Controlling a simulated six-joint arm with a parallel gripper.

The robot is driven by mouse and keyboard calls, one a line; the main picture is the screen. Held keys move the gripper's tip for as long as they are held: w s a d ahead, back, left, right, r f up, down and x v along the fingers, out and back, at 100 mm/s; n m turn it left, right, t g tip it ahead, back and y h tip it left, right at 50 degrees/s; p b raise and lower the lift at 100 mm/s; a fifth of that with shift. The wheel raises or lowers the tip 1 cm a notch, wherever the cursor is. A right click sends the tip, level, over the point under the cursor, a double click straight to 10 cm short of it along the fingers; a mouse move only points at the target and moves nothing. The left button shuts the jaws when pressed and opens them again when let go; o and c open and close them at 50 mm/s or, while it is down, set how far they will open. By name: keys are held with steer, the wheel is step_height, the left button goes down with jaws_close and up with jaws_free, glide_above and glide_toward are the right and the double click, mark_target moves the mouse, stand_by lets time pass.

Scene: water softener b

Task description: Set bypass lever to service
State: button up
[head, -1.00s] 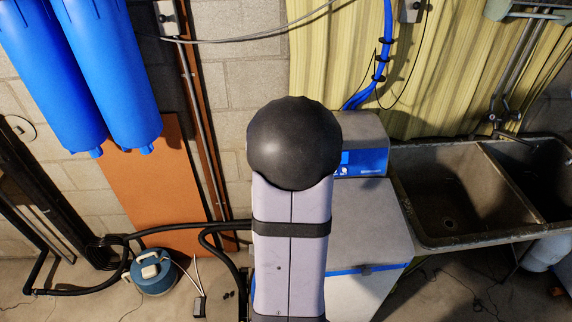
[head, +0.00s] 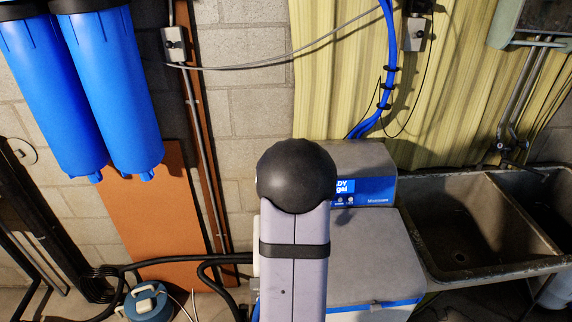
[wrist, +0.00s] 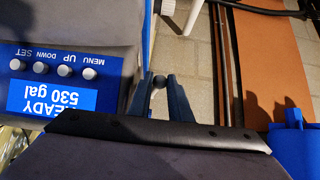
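The softener's grey control head with its blue panel (head: 352,188) sits on the grey cabinet (head: 372,255), partly behind my arm. In the wrist view the panel appears upside down, with a "READY 530 gal" display (wrist: 50,97) and round buttons. My gripper (wrist: 162,84) shows there with two dark blue fingers standing apart. A small dark round knob (wrist: 158,81) appears between the fingertips, perhaps the lever's end; I cannot tell whether they touch it. The bypass lever cannot be made out in the head view, where my arm hides the gripper.
Black hoses (head: 190,258) run left from the softener. Blue filter housings (head: 128,95) hang at the left. A concrete double sink (head: 440,272) stands close at the right. A blue canister (head: 148,303) sits on the floor at the left.

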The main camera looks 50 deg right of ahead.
steer(key=shift+r, duration=0.25)
steer(key=shift+w+d+r+p, duration=0.1)
steer(key=shift+r+p, duration=0.55)
steer(key=shift+p, duration=0.05)
steer(key=shift+w+d+r+p, duration=0.1)
steer(key=shift+r+p, duration=0.5)
steer(key=shift+p, duration=0.1)
steer(key=shift+w+r+p, duration=0.1)
steer(key=shift+r+p, duration=0.3)
steer(key=shift+p, duration=0.1)
steer(key=shift+w+d+r+p, duration=0.25)
steer(key=shift+d+r+p, duration=0.1)
steer(key=shift+r+p, duration=0.45)
steer(key=shift+w+d+r+p, duration=0.2)
steer(key=shift+r+p, duration=0.15)
steer(key=shift+p, duration=0.25)
steer(key=shift+w+d+r+p, duration=0.15)
steer(key=shift+r+p, duration=0.2)
steer(key=shift+p, duration=0.2)
steer(key=shift+w+d+r+p, duration=0.1)
steer(key=shift+w+d+p, duration=0.1)
steer(key=shift+p, duration=0.1)
steer(key=shift+r, duration=0.1)
